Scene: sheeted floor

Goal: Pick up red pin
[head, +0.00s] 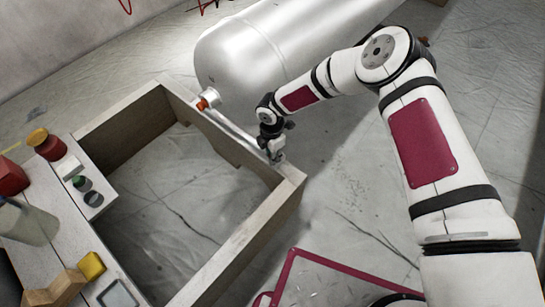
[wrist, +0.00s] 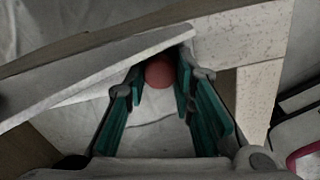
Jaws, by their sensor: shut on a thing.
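The red pin (wrist: 158,73) shows in the wrist view as a rounded red end between the two teal fingers. My gripper (wrist: 157,80) is shut on it, with a finger on each side. In the head view my gripper (head: 277,156) is small and points down at the right side of the wooden frame, near its corner. I cannot make out the pin there; the gripper seems to hide it. Whether the pin touches the frame is unclear.
The wooden frame (head: 230,250) surrounds open floor. A large silver tank (head: 245,45) with an orange-red fitting (head: 208,100) lies behind. Several items, including a yellow block (head: 91,265) and a red-sided jar (head: 48,146), sit at left. A red-edged panel (head: 330,285) lies at the front.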

